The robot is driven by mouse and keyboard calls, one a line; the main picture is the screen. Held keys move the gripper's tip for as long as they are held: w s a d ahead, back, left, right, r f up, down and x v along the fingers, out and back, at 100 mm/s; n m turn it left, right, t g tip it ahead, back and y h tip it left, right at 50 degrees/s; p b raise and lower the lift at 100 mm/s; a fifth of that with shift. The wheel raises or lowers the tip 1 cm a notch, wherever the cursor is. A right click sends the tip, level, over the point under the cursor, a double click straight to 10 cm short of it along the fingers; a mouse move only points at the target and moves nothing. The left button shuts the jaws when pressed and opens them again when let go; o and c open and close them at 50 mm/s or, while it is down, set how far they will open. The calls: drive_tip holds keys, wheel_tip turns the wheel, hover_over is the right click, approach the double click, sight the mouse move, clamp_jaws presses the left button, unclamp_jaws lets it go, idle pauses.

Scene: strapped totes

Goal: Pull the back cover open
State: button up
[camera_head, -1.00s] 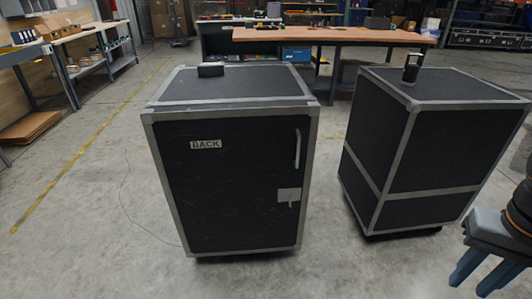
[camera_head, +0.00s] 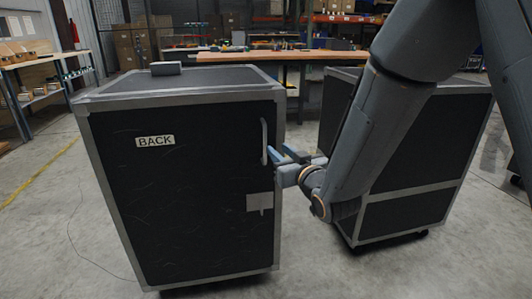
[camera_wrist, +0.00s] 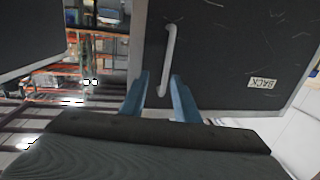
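The back cover (camera_head: 185,205) is a black panel with a white BACK label (camera_head: 155,141), on the front of a grey-edged case. It looks shut against the frame. A vertical light-grey handle (camera_head: 264,141) sits near its upper right edge, above a grey latch plate (camera_head: 260,201). My gripper (camera_head: 280,152) has blue fingers close beside the handle, reaching in from the right. In the wrist view, the gripper (camera_wrist: 160,76) is open, and the handle (camera_wrist: 169,55) lies between the fingers in the picture. I cannot tell whether either finger touches it. The label appears upside down there.
A second black case (camera_head: 425,155) stands to the right, partly hidden by my arm. A small dark box (camera_head: 166,68) lies on top of the first case. A workbench (camera_head: 290,57) stands behind.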

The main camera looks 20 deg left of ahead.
sight(266, 141)
drive_tip(key=shift+y, duration=0.4)
drive_tip(key=shift+s+a+b+x, duration=0.15)
drive_tip(key=shift+x, duration=1.25)
drive_tip(key=shift+s+a+b+x, duration=0.1)
drive_tip(key=shift+a+x, duration=0.05)
drive_tip(key=shift+x, duration=1.2)
drive_tip(key=shift+s+a+b+x, duration=0.15)
drive_tip(key=shift+x, duration=1.25)
drive_tip(key=shift+r, duration=0.1)
clamp_jaws()
